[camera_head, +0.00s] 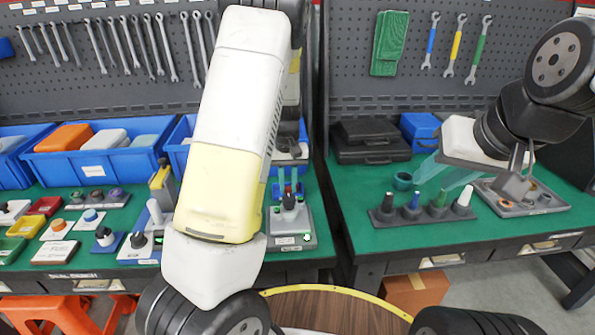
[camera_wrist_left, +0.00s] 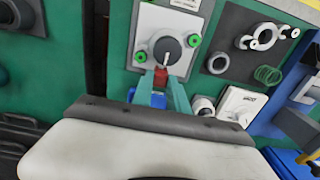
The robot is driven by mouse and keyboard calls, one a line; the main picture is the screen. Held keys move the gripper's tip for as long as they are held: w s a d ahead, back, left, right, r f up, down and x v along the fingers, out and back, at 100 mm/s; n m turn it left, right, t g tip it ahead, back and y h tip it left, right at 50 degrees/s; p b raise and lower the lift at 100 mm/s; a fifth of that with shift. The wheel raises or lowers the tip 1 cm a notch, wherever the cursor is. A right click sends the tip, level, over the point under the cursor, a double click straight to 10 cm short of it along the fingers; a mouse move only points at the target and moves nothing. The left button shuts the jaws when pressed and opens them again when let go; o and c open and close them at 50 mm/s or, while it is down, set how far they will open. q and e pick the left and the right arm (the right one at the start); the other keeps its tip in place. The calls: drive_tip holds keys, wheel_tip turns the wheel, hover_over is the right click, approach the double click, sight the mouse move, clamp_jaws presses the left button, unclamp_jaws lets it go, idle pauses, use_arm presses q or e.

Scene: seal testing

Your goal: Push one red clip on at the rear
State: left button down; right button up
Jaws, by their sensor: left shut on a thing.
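My left gripper (camera_head: 288,178) is shut on a small red clip (camera_wrist_left: 161,78), seen between its two teal fingers (camera_wrist_left: 164,88) in the left wrist view. The clip is at the near-hand edge of a round black fitting (camera_wrist_left: 167,51) with a pale pointer, on a light grey test plate (camera_head: 304,229). I cannot tell whether the clip touches the fitting. In the head view my left arm hides part of this area. My right gripper (camera_head: 445,175) hangs above the right bench, its teal fingers apart and empty.
A blue block (camera_wrist_left: 150,97) lies behind the left fingers. On the right bench stands a rack of several coloured-top pegs (camera_head: 437,212), below the right gripper. Blue bins (camera_head: 95,165) and several small fixtures crowd the left bench. A black case (camera_head: 369,141) stands at the right bench's back.

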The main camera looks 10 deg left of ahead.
use_arm(q)
drive_tip(key=shift+f, duration=1.6)
idle(1.1)
drive_tip(key=c, duration=1.2)
unclamp_jaws()
drive_tip(key=shift+r, duration=3.5)
drive_tip(key=shift+r, duration=0.15)
drive_tip(key=s+d+r+m+t+h, duration=0.2)
drive_tip(key=s+r+t+h, duration=0.1)
drive_tip(key=s+r, duration=0.95)
drive_tip(key=s+r+m+t, duration=0.1)
drive_tip(key=s+r+t, duration=0.2)
drive_tip(key=s+r, duration=0.4)
drive_tip(key=s, duration=0.4)
drive_tip(key=shift+s+r+m+y, duration=0.15)
drive_tip(key=shift+s+m+y, duration=0.25)
